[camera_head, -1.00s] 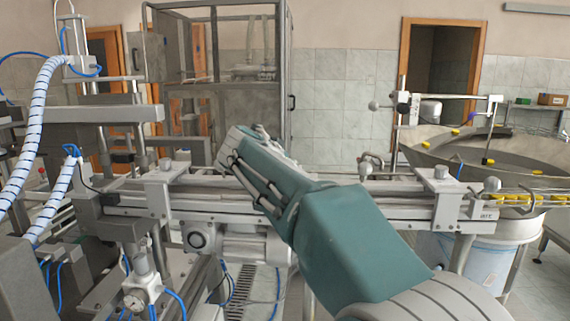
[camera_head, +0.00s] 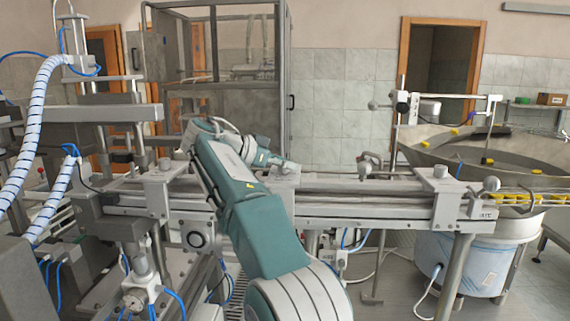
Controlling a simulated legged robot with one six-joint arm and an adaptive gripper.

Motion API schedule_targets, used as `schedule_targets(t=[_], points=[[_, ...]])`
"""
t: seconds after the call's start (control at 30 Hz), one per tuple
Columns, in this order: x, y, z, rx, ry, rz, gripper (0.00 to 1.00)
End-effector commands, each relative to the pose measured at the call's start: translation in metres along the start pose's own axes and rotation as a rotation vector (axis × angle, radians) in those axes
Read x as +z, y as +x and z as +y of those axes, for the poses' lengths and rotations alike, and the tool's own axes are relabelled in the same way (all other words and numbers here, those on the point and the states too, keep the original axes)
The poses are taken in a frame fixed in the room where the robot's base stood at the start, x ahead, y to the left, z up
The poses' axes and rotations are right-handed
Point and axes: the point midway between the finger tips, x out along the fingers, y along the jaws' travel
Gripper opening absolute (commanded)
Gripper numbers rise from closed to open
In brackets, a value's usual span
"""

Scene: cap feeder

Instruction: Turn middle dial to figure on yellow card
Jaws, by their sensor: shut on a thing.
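I cannot make out the middle dial or its figures, nor a card that I can clearly tell as the yellow card. My teal and grey arm rises from the bottom centre and leans to the upper left, across the conveyor rail (camera_head: 350,205). Its bent far part shows above the rail, left of centre. My gripper's fingers do not show, so I cannot see what they touch. Round knobs top the left bracket (camera_head: 165,163) and the right bracket (camera_head: 441,171) on the rail.
A steel bowl feeder (camera_head: 490,157) stands at the right, with yellow caps (camera_head: 520,198) in a chute. A glazed cabinet (camera_head: 215,65) stands behind. Machine columns and blue-striped hoses (camera_head: 32,135) crowd the left. A clamp handle (camera_head: 370,160) stands on the rail.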

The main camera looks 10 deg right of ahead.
Motion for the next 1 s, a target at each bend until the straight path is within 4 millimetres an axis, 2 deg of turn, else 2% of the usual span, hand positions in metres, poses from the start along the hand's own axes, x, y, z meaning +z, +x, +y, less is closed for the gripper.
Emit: schedule_targets(t=[0.03, 0.77, 0.8, 0.87, 1.0], points=[[0.0047, 0.0007, -0.0027, 0.011, -0.002, -0.004, 0.00], [0.0036, 0.0006, -0.0020, 0.057, 0.017, -0.003, 0.00], [0.0036, 0.0006, -0.0020, 0.057, 0.017, -0.003, 0.49], [0.0035, 0.0006, -0.0019, 0.057, 0.017, -0.003, 0.75], [0.0018, 0.0003, -0.0009, 0.057, 0.020, -0.002, 0.75]])
